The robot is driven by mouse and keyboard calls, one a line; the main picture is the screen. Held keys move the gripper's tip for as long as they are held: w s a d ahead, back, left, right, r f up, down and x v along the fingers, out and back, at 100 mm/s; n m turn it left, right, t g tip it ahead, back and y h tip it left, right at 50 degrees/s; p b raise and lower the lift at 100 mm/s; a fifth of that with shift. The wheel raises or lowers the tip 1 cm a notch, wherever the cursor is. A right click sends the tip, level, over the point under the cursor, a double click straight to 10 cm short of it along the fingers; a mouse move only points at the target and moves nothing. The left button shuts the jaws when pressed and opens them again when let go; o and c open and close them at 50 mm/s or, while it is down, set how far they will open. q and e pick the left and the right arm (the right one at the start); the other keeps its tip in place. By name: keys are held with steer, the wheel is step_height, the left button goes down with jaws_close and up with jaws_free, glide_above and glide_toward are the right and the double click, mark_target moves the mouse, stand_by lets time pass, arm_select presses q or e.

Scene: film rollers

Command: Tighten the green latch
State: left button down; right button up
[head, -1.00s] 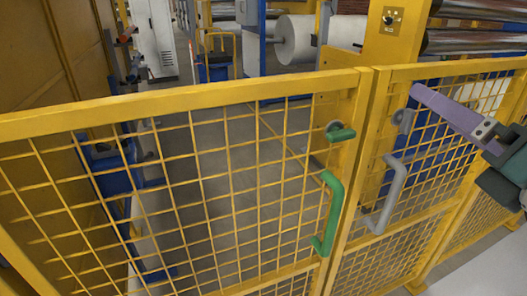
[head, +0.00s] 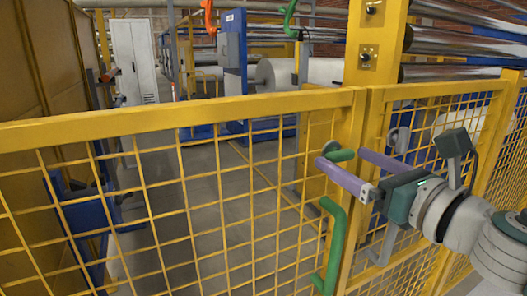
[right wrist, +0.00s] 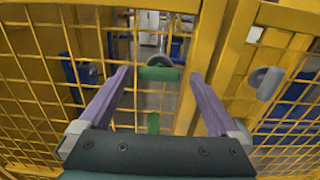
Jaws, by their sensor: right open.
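The green latch (head: 341,155) is a short, roughly level handle near the top right corner of the left yellow mesh gate. In the right wrist view the green latch (right wrist: 160,74) lies between and beyond the fingertips, with a grey round base behind it. My right gripper (head: 340,157) is open, with purple fingers on either side of the latch in the head view. It also shows in the right wrist view (right wrist: 160,75), with nothing held. I cannot tell whether a finger touches the latch. My left gripper is not in view.
A green pull handle (head: 333,245) stands below the latch on the same gate. A grey latch (head: 399,140) and a grey pull handle (head: 383,246) are on the right gate, partly behind my arm. Yellow frames and mesh fill the front.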

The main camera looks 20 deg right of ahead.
steer(key=shift+w, duration=0.5)
steer(key=c, duration=1.4)
